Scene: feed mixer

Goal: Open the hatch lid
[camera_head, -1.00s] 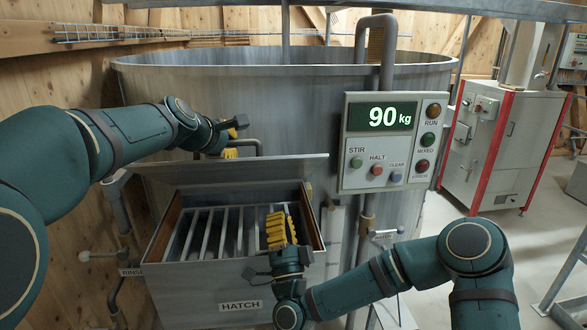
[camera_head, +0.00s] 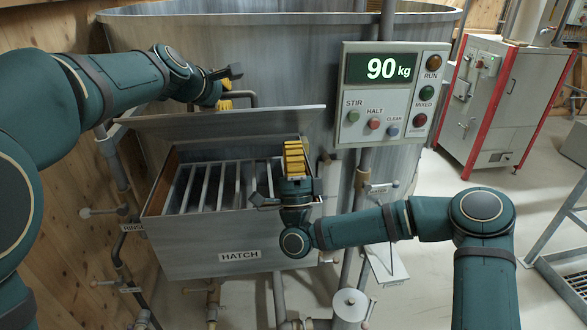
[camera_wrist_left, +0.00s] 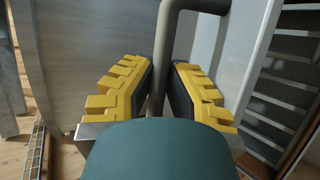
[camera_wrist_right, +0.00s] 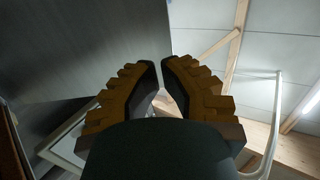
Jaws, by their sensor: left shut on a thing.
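The grey hatch lid (camera_head: 215,122) stands raised and tilted at the back of the hatch box (camera_head: 190,250), whose opening shows in the head view. My left gripper (camera_head: 226,95) is behind the lid's upper edge. In the left wrist view its yellow fingers (camera_wrist_left: 160,95) are shut around the grey bar handle (camera_wrist_left: 168,60). My right gripper (camera_head: 293,158) is over the right side of the opening, fingers pointing up close to the lid's right part. In the right wrist view its fingertips (camera_wrist_right: 163,65) are close together with a narrow gap and nothing visible between them.
A grating (camera_head: 222,187) lies inside the hatch box. The control panel (camera_head: 388,95) reads 90 kg and hangs on the mixer tank (camera_head: 275,60), right of the lid. Pipes and valves (camera_head: 350,305) stand below right. A white and red cabinet (camera_head: 505,110) stands at the far right.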

